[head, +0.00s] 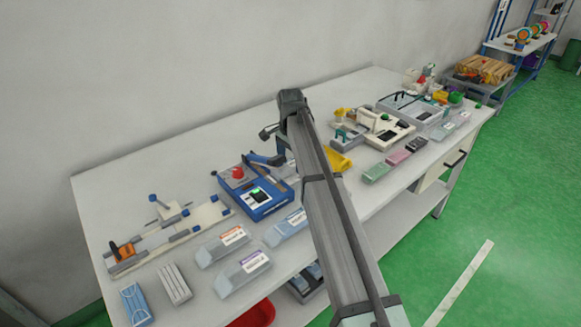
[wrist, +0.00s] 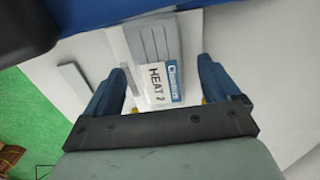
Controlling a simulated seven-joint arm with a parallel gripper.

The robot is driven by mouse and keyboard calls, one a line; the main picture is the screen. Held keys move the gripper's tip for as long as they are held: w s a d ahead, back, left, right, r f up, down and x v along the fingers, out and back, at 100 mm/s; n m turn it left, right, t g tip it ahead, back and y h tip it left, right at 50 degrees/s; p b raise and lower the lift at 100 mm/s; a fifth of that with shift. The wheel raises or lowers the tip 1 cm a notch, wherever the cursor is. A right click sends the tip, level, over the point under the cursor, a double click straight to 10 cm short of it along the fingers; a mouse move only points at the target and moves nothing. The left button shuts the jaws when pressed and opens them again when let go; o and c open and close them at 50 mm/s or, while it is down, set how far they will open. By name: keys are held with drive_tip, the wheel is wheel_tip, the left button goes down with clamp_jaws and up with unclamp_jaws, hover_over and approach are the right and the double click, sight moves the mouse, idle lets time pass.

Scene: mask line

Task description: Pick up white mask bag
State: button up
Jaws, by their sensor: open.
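Several pale, translucent bags lie near the front of the table in the head view: one with an orange label (head: 222,246), one with a purple label (head: 242,271) and one with a blue label (head: 286,228). I cannot tell which one the task names. In the wrist view, my gripper (wrist: 160,68) is open, with its blue fingers apart. My gripper's jaws are not clear in the head view, where my arm blocks part of the table.
A blue machine (head: 258,197) with a red knob stands behind the bags. A white stack (head: 174,284) and a blue mask item (head: 136,304) lie at the front left. A white fixture (head: 170,232) stands behind them. A red bin (head: 252,315) is below the table (head: 110,195).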

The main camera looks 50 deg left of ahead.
drive_tip(key=shift+f, duration=0.75)
drive_tip(key=shift+c, duration=0.4)
drive_tip(key=c, duration=1)
drive_tip(key=shift+c, duration=0.2)
